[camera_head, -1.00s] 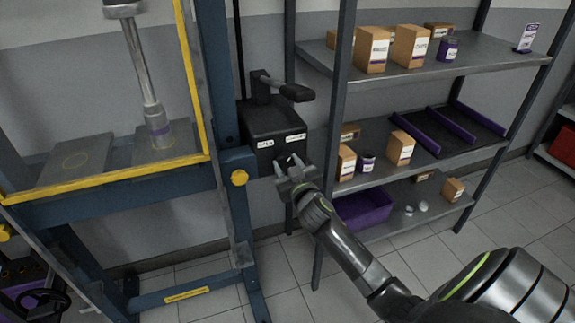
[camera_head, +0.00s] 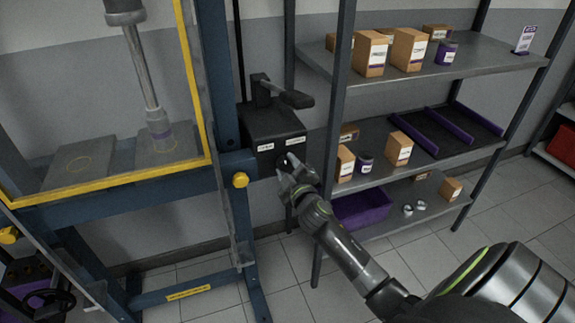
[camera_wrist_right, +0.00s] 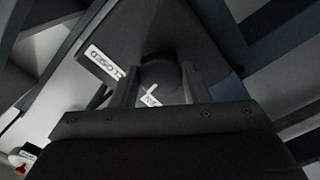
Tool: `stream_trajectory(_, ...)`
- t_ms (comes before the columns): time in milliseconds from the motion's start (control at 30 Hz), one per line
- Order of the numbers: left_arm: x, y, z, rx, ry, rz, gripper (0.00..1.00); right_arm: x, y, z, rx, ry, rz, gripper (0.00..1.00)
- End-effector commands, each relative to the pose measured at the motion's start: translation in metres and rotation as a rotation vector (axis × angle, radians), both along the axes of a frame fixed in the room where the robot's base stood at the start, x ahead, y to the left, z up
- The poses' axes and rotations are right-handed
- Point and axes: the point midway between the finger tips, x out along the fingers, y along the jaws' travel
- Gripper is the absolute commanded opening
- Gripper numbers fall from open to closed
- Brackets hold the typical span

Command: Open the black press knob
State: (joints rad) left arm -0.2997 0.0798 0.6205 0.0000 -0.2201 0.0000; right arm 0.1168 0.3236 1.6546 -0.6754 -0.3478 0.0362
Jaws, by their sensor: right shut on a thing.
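The black press knob (camera_wrist_right: 165,75) is a dark round knob with a white mark on it. It is on the front of a black box (camera_head: 270,122) fixed beside the blue press frame. My right gripper (camera_head: 288,168) is at the lower front of this box. In the right wrist view, its two fingers (camera_wrist_right: 160,86) stand on either side of the knob, shut on it. A white "CLOSED" label (camera_wrist_right: 104,63) shows beside the knob there. In the head view the gripper mostly hides the knob. My left gripper is not in view.
The blue press frame (camera_head: 226,200) with a yellow-edged guard (camera_head: 110,180) stands left of the box. A black lever (camera_head: 285,93) sits on top of the box. A shelf rack (camera_head: 430,75) with cartons and a purple bin (camera_head: 362,210) stands close on the right.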

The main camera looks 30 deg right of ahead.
Motion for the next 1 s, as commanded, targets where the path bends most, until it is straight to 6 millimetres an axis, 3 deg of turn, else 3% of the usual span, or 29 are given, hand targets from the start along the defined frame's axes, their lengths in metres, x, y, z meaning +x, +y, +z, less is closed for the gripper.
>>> stream_trajectory(500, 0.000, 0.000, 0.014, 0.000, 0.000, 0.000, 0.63, 0.000, 0.000, -0.001, -0.341, 0.085, -0.001, 0.18)
stream_trajectory(1000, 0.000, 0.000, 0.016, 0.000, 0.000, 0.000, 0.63, 0.000, 0.000, -0.001, -0.411, 0.101, -0.001, 0.18)
